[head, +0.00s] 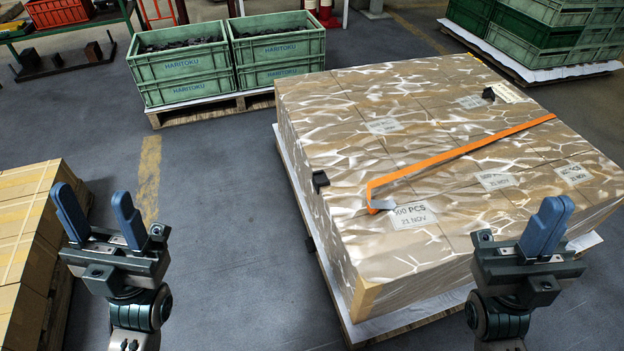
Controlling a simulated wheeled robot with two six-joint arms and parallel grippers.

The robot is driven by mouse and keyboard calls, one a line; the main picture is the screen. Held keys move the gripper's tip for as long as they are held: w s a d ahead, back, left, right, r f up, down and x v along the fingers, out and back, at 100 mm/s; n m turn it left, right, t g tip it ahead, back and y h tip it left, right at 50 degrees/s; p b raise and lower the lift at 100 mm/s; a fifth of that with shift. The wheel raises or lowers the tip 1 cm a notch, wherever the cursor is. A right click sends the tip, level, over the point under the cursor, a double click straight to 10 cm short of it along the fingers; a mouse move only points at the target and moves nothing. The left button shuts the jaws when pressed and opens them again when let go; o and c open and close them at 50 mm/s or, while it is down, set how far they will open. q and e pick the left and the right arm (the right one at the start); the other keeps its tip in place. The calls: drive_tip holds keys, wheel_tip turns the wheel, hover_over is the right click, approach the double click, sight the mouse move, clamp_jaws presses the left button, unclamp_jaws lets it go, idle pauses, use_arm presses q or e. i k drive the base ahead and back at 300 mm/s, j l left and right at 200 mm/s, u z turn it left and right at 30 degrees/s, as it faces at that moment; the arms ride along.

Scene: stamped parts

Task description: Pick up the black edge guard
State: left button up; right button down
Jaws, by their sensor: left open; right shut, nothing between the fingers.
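My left gripper (94,198) is open and empty, well to the left of the stack, over the floor. My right gripper (555,212) is shut and empty at the lower right, in front of the stack's near right part. Neither gripper touches an edge guard.
A loose orange strap (460,152) crosses the stack top. Yellow-brown cartons (25,215) stand at the left edge. Green crates (185,70) on a pallet stand at the back, more crates (540,30) at the far right. The floor (215,220) between cartons and stack is clear.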

sight(320, 178)
drive_tip(key=j+z, duration=0.1)
drive_tip(key=z, duration=0.2)
drive_tip(key=i+j+z, duration=0.1)
drive_tip(key=z, duration=0.25)
drive_tip(key=i+j+z, duration=0.3)
drive_tip(key=j, duration=1.1)
drive_tip(key=j+z, duration=0.25)
drive_tip(key=j, duration=1.2)
